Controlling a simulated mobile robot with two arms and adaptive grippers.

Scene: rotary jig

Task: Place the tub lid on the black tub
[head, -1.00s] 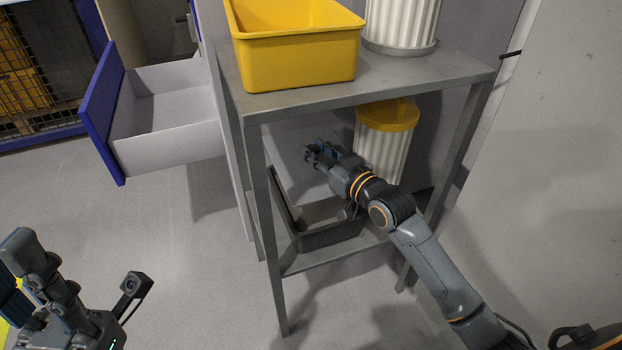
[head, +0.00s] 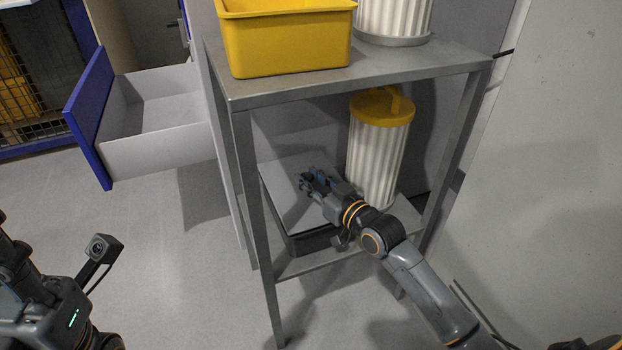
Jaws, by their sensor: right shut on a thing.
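The black tub (head: 318,243) stands on the lower shelf of the metal stand; its dark front wall shows below the lid. The flat grey tub lid (head: 281,196) lies over the tub's opening and covers what I can see of it. Whether its edges are fully seated all round I cannot tell. My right gripper (head: 309,182) is at the lid's top, shut on the lid; the hand hides part of the lid and tub. My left gripper (head: 8,250) is at the left edge, partly cut off, away from the stand; its jaws are unclear.
A white ribbed container with a yellow lid (head: 382,108) stands on the lower shelf, close behind my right forearm. A yellow bin (head: 287,42) and another ribbed container (head: 393,18) stand on the upper shelf (head: 370,68). An open drawer (head: 150,130) juts out at left.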

